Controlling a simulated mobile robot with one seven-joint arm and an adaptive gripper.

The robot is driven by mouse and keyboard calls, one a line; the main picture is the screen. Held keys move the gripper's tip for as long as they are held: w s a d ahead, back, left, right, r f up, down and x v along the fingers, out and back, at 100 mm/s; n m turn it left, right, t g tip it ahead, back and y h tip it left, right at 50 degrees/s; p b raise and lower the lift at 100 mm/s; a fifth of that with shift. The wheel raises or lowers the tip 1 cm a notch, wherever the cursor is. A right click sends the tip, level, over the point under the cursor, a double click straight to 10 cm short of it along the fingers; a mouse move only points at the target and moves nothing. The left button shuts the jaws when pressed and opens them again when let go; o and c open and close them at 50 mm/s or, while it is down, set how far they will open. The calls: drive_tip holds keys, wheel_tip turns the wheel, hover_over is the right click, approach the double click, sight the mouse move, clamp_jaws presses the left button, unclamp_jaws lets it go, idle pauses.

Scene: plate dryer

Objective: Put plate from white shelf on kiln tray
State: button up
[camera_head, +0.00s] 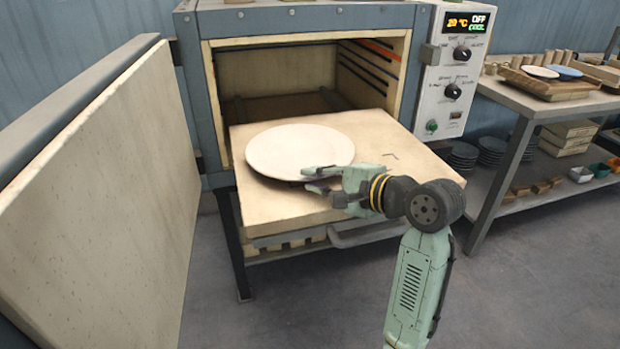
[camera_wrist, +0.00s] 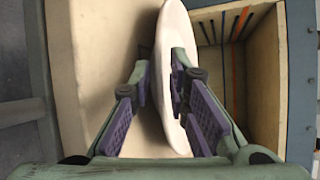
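A round off-white plate (camera_head: 300,148) lies on the pale kiln tray (camera_head: 395,145), towards its left side. The tray is out in front of the open kiln. My gripper (camera_head: 313,179) is at the plate's near right rim, fingers pointing left. In the wrist view, the plate (camera_wrist: 174,30) shows nearly edge-on. The fingers of my gripper (camera_wrist: 162,85) stand apart on either side of its rim, one above and one on the tray side. A gap shows between the tray-side finger and the plate. The tray (camera_wrist: 85,50) fills the left of this view.
The kiln (camera_head: 190,70) has a control panel (camera_head: 455,70) on its right. A large pale door slab (camera_head: 110,180) stands open at the left. At the right, a metal shelf table (camera_head: 525,105) holds small plates (camera_head: 540,72), dark plate stacks and boxes. The tray's right part is bare.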

drive_tip(key=v, duration=0.9)
drive_tip(key=shift+s, duration=0.25)
